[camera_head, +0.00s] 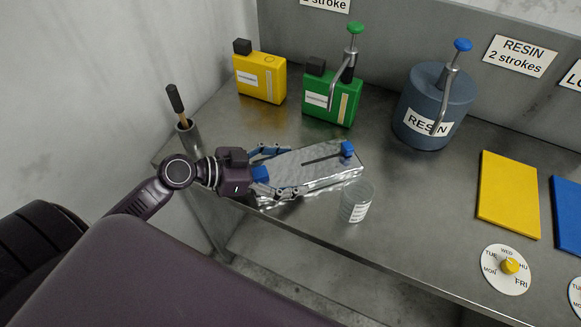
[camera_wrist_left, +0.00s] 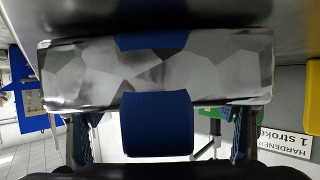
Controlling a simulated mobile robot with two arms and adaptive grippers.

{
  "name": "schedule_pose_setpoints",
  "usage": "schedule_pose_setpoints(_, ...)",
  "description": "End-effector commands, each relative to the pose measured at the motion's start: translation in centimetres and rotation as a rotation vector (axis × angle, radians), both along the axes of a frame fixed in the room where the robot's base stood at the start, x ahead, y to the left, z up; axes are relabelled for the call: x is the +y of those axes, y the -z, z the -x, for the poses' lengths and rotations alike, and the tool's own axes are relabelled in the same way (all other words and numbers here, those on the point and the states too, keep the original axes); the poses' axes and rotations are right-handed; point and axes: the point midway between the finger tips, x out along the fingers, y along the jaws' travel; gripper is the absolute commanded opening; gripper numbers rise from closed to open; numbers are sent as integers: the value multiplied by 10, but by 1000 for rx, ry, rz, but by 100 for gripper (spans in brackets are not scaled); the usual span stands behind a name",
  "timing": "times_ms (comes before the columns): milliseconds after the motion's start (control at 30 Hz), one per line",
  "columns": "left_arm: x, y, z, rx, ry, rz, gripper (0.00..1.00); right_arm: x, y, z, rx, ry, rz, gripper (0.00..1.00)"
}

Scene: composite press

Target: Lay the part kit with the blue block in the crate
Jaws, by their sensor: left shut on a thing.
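The part kit (camera_head: 318,163) is a long silver, facet-patterned slab with a dark strip on top and a blue block (camera_head: 347,149) at its far right end. My left gripper (camera_head: 277,172) is shut on its near left end, with a finger along each side. A blue piece (camera_head: 260,173) shows close to my palm. In the left wrist view the silver slab (camera_wrist_left: 85,75) spans the picture, with a blue block (camera_wrist_left: 157,124) right in front of the palm. I cannot tell whether the kit touches the table. No crate is in view. My right gripper is not in view.
A clear cup (camera_head: 356,203) stands close by the kit on the metal table (camera_head: 420,190). Yellow (camera_head: 260,78) and green (camera_head: 331,100) cans and a resin pot (camera_head: 433,105) stand behind. A brush holder (camera_head: 188,136) is at left, and a yellow panel (camera_head: 509,195) at right.

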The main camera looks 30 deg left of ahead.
Motion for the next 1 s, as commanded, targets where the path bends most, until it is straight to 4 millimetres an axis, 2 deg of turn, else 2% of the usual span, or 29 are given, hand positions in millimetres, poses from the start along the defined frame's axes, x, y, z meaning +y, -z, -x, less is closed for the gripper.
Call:
schedule_pose_setpoints(133,0,3,0,-2,-1,0,46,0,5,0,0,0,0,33)
schedule_pose_setpoints(167,0,3,0,0,0,0,81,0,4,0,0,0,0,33)
schedule_pose_setpoints(300,0,2,0,1,0,-1,97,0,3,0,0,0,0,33)
schedule_pose_setpoints(700,0,-3,0,0,0,0,97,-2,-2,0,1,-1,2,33)
schedule_pose_setpoints(800,8,-1,7,2,-2,-3,97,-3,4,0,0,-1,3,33)
schedule_pose_setpoints(1000,29,-13,29,5,-2,-1,97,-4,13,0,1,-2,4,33)
